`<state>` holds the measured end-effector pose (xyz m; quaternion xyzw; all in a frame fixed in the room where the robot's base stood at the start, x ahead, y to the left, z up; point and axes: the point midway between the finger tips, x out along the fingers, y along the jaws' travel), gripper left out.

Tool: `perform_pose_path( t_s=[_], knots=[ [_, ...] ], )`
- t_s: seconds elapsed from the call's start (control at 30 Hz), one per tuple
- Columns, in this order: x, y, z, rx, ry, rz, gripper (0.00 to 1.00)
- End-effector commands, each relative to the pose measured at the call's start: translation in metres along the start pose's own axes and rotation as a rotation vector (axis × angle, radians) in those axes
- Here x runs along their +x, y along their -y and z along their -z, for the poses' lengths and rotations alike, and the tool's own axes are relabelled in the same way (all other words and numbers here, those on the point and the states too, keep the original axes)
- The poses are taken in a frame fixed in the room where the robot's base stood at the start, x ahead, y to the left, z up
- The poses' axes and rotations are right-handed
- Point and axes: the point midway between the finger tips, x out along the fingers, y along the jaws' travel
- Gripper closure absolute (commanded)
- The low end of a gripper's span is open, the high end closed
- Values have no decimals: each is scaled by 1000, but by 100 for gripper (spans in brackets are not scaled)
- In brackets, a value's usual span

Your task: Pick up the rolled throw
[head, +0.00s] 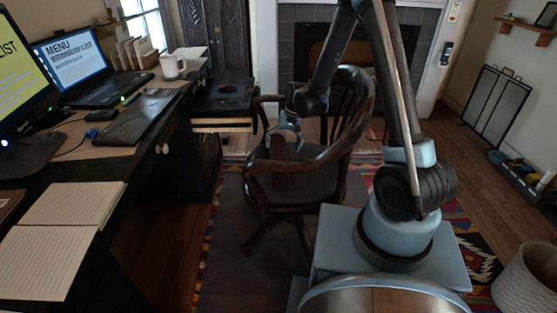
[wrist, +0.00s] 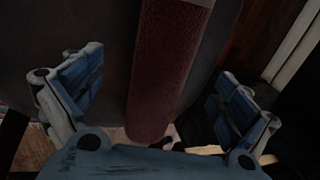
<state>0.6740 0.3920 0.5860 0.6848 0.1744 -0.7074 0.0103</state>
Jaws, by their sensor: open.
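The rolled throw (wrist: 166,65) is a dark red-brown roll in the wrist view. It runs from the top edge down to the bottom middle, with a paler strip at its upper end. My gripper (wrist: 157,85) is open, with one blue finger on each side of the roll and a gap on both sides. In the head view my gripper (head: 287,130) is over the seat of the wooden armchair (head: 305,187). A small reddish-brown part of the throw (head: 278,148) shows just below it. My gripper and the chair's arm hide the rest.
The chair's curved back and arms surround the seat on the right and front. A woven basket (head: 527,278) is at lower right.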

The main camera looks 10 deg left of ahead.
Motion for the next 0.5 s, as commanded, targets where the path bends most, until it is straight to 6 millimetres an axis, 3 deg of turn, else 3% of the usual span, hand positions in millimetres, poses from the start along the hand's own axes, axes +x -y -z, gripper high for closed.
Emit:
perform_pose_path(
  t_s=[0.33, 0.5],
  knots=[
    [17, 0, 0, -1, 0, 0, 4],
    [36, 1, 0, -2, 0, 0, 4]
  ],
)
